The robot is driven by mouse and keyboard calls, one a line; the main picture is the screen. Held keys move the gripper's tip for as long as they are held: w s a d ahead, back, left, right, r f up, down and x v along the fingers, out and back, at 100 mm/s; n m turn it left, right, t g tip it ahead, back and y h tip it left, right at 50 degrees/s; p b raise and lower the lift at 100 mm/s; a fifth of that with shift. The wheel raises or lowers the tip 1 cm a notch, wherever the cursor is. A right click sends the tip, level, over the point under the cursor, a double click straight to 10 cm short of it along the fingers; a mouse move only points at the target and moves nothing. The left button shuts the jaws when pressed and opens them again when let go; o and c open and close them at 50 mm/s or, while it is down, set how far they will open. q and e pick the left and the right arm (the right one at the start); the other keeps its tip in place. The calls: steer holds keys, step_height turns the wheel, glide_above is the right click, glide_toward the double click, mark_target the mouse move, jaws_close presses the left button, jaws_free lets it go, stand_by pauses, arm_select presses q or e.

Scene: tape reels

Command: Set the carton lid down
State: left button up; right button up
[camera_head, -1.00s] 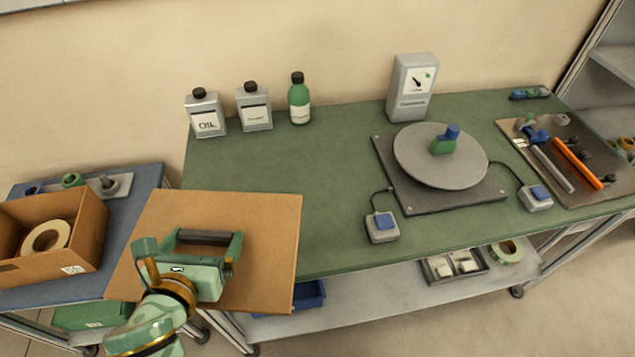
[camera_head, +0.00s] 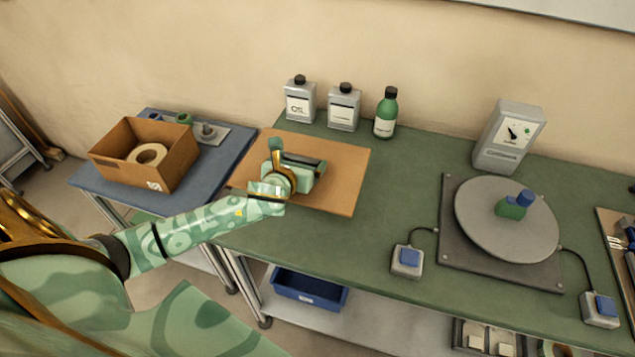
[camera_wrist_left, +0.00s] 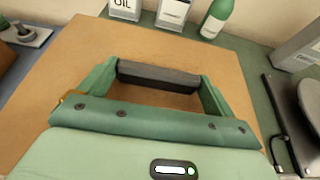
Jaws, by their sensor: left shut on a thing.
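The carton lid (camera_head: 343,187) is a flat brown board over the left end of the green bench (camera_head: 395,185). Its left edge reaches across to the blue cart. My left gripper (camera_head: 297,163) is above the lid and shut on it; a dark bar shows between its green fingers. In the left wrist view the lid (camera_wrist_left: 75,65) spreads out below the gripper (camera_wrist_left: 158,76). I cannot tell whether the lid touches the bench. The open carton (camera_head: 172,172) stands on the blue cart with a tape reel (camera_head: 147,154) inside. My right gripper is out of view.
Oil can (camera_head: 300,103), second can (camera_head: 344,110) and green bottle (camera_head: 386,116) stand close behind the lid. A round turntable (camera_head: 480,230), a pedal box (camera_head: 407,261) and a gauge box (camera_head: 500,155) are to the right. Green bench surface is clear between lid and turntable.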

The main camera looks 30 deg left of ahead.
mark_target(301, 200)
arm_select(q)
steer(key=w+f, duration=0.1)
steer(key=f, duration=0.1)
steer(key=w+d+f+b, duration=0.1)
steer(key=w+f+b, duration=0.1)
steer(key=f, duration=0.1)
steer(key=shift+w+d+f, duration=0.3)
steer(key=shift+w+d, duration=0.1)
step_height(301, 200, down, 4)
steer(key=b, duration=0.2)
steer(key=shift+w+d+r+b, duration=0.1)
steer(key=shift+w+r+b, duration=0.05)
steer(key=shift+b, duration=0.15)
steer(key=shift+r, duration=0.15)
steer(key=o, duration=0.7)
steer(key=shift+o, duration=0.2)
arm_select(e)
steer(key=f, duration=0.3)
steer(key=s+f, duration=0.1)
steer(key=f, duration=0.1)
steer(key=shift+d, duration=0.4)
